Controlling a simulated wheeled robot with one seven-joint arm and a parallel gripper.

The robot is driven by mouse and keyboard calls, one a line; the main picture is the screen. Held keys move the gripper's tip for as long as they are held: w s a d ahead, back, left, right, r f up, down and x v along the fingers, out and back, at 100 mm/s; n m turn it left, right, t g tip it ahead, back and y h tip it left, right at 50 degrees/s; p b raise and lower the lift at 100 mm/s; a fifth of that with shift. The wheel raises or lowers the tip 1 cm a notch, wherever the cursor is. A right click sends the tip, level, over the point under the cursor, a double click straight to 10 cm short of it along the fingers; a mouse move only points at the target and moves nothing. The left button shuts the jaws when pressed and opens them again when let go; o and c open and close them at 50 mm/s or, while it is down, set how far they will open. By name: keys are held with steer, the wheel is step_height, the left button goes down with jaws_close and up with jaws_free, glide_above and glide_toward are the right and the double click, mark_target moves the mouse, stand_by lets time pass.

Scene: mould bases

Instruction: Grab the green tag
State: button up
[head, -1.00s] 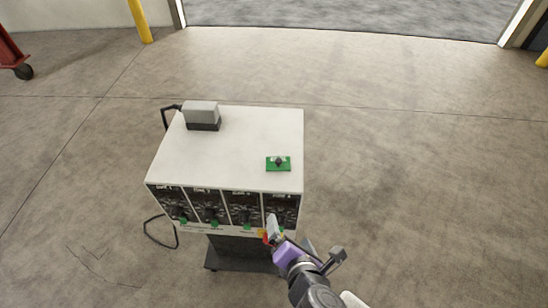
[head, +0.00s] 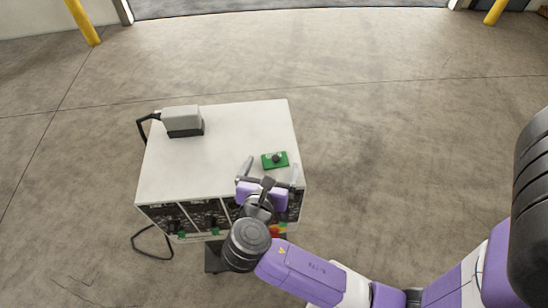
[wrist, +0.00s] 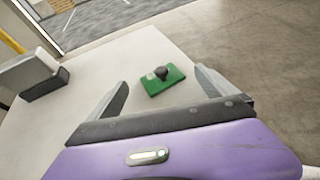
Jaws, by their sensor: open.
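The green tag (head: 274,160) is a small flat rectangle with a dark knob on it. It lies on the white top of the cabinet (head: 222,165), near the right edge. It also shows in the wrist view (wrist: 163,80), ahead of and between the fingers, with a pale patch beside the knob. My gripper (head: 271,170) is open and empty over the front part of the cabinet top. Its two fingers (wrist: 165,92) are spread wide, and the tag lies just beyond them. I cannot tell the exact height of the fingers above the top.
A grey box-shaped connector (head: 184,121) with a black cable stands at the back left of the cabinet top. The cabinet's front has dark panels with green marks. The middle of the top is bare, and open concrete floor surrounds the cabinet.

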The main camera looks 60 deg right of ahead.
mark_target(275, 158)
steer(key=shift+x, duration=1.4)
steer(key=shift+s+f, duration=0.1)
steer(key=c, duration=1.9)
